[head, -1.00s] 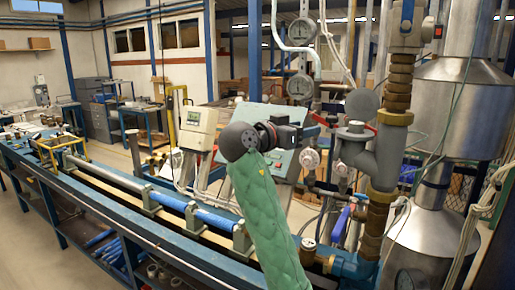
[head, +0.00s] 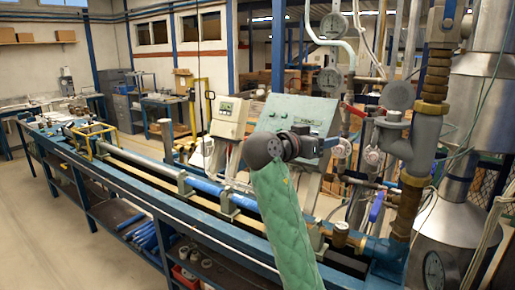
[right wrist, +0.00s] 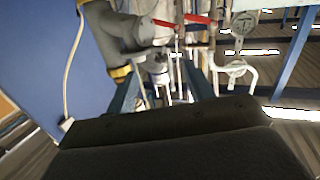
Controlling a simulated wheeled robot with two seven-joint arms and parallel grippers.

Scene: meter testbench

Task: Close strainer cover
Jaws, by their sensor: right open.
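The strainer (head: 398,143) is a grey angled fitting on the brass-coloured vertical pipe at the right of the head view. A round grey disc, which looks like its cover (head: 398,96), stands tilted up above the fitting's open-looking mouth. My right gripper (head: 334,146) is left of the strainer, seen side-on and apart from it. In the right wrist view its two bluish fingers (right wrist: 165,78) are spread with nothing held between them. The grey strainer body (right wrist: 128,36) shows beyond the fingers, at the upper left. The cover is not clear there. My left gripper is out of view.
Red valve handles (right wrist: 170,22) and gauges (head: 331,80) sit close around the strainer. A green control panel (head: 285,120) stands behind my right gripper. The long blue bench (head: 180,205) runs below, and open floor (head: 60,240) lies at left.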

